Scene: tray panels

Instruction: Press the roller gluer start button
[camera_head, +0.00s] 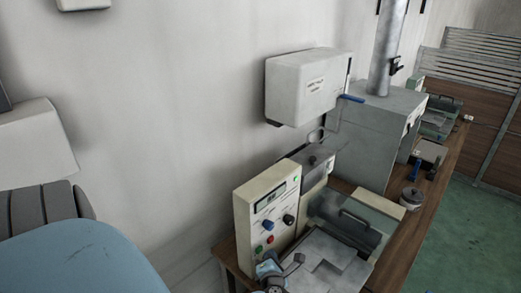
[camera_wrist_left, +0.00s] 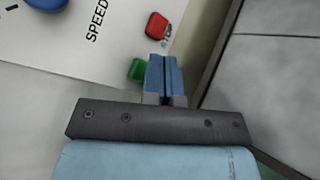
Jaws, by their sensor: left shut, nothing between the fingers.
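The roller gluer (camera_head: 243,208) is a machine with a cream control panel standing on the wooden bench. Low on the panel are a green button (camera_head: 258,250) and a red button (camera_head: 270,239). The left wrist view shows the green button (camera_wrist_left: 138,70) and the red button (camera_wrist_left: 157,26) close up, with the word SPEED nearby. My left gripper (camera_head: 267,265) is in front of the panel's lower part. In the left wrist view its blue fingers (camera_wrist_left: 165,62) are shut and empty, overlapping the green button's right edge. I cannot tell whether they touch. My right gripper is not in view.
A metal plate (camera_head: 325,262) and a roller with a handle (camera_head: 350,228) lie right of the panel. A white wall box (camera_head: 308,85) hangs above. A grey cabinet (camera_head: 372,140) with a pipe stands further back. Bare wall lies left of the panel.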

